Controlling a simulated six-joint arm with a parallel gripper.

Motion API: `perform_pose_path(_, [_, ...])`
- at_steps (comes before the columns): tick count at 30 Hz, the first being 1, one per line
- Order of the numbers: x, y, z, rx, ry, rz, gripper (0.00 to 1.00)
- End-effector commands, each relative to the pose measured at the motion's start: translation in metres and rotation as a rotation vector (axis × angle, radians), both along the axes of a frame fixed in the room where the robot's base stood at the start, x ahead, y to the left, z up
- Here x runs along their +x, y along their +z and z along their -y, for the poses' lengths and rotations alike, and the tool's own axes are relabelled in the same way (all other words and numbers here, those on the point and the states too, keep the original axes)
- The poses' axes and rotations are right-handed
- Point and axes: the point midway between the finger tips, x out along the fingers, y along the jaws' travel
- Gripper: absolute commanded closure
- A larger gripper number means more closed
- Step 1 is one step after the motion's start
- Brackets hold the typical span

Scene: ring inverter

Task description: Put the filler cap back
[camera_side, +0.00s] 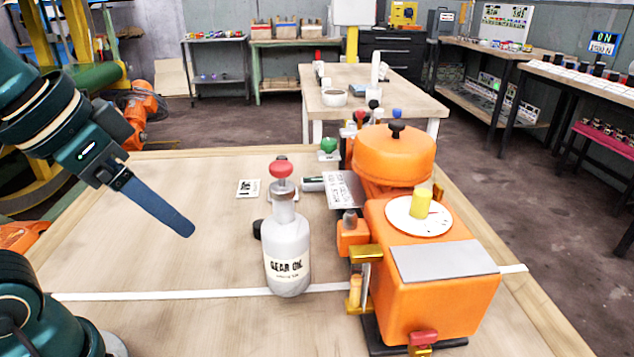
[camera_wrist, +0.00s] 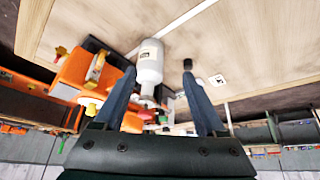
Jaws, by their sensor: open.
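A small black piece (camera_side: 257,229), which looks like a cap, lies on the table just left of the grey GEAR OIL bottle (camera_side: 287,255), partly hidden by it. In the wrist view the black piece (camera_wrist: 187,63) shows just beyond one fingertip. The orange machine (camera_side: 430,290) has a white disc (camera_side: 405,222) with a yellow plug (camera_side: 423,203) on top. I cannot tell which opening the cap fits. My gripper (camera_side: 188,232) is open and empty, above the table left of the bottle. In the wrist view its fingers (camera_wrist: 158,74) are spread apart.
An orange dome (camera_side: 393,155) with a black knob (camera_side: 396,128) stands behind. A white card (camera_side: 248,188) lies behind the bottle. The table's left part is clear.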

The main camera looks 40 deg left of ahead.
Motion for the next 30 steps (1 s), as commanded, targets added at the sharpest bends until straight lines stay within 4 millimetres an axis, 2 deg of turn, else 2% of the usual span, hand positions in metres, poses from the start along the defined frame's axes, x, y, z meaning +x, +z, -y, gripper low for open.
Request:
perform_pose_path(8, [0.054,0.018,-0.019,-0.003,0.106,-0.035,0.27])
perform_pose_path(11, [0.08,0.021,-0.029,-0.005,0.153,-0.049,0.27])
perform_pose_path(15, [0.119,0.021,-0.048,-0.01,0.224,-0.066,0.27])
perform_pose_path(18, [0.138,0.018,-0.06,-0.012,0.262,-0.075,0.27])
perform_pose_path(30, [0.184,0.001,-0.091,-0.017,0.353,-0.095,0.27])
